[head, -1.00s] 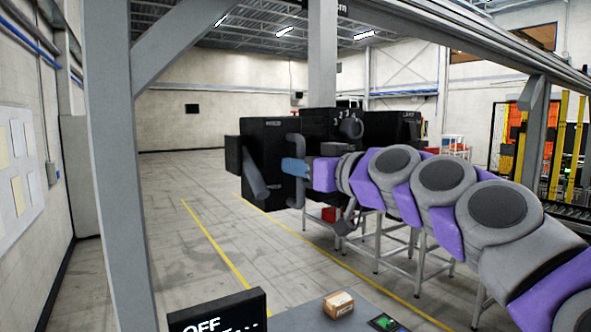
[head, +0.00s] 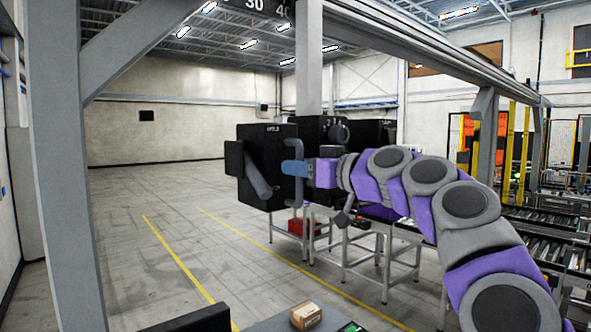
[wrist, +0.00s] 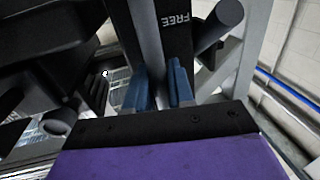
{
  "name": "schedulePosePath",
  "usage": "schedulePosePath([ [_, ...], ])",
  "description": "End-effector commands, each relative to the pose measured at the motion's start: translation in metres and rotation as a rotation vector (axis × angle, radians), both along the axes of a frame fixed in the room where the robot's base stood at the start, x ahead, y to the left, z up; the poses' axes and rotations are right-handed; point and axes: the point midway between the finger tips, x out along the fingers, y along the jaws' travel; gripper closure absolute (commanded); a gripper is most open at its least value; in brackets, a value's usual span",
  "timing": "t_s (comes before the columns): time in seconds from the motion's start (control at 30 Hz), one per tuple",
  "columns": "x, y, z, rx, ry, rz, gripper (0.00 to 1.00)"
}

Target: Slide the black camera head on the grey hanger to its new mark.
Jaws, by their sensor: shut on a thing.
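The black camera head (head: 268,140) hangs near the lower end of the grey hanger (head: 309,60), left of the middle in the head view. A slanted grey lever (head: 258,176) shows on its face. My gripper (head: 292,168) reaches in from the right and is shut on the upright grey handle (head: 305,150) of the camera head. In the wrist view, its blue fingers (wrist: 163,88) stand either side of a grey bar (wrist: 147,40). A dark strip beside it reads FREE (wrist: 180,18). The fingertip contact is partly hidden.
An overhead grey beam (head: 420,45) shows numbers 30 and 40. A grey post (head: 62,180) stands close at left. Black boxes (head: 378,138) and metal stands (head: 345,250) are behind my arm. The floor at left, with yellow lines (head: 180,260), is clear.

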Motion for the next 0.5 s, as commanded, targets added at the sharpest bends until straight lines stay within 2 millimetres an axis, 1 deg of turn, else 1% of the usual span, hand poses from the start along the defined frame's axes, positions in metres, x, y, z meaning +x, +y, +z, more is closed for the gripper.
schedulePosePath([
  [0.03,-0.0011,-0.0004,0.0031,0.004,-0.005,-0.001,1.00],
  [0.13,-0.0013,-0.0001,0.0031,0.004,-0.005,-0.001,1.00],
  [0.17,-0.0014,0.0000,0.0031,0.004,-0.005,-0.001,0.76],
  [0.3,-0.0014,0.0004,0.0022,0.002,-0.004,0.000,0.63],
  [0.33,-0.0014,0.0006,0.0019,0.001,-0.003,0.000,0.61],
  [0.5,-0.0011,0.0007,0.0010,0.001,-0.001,0.001,0.61],
])
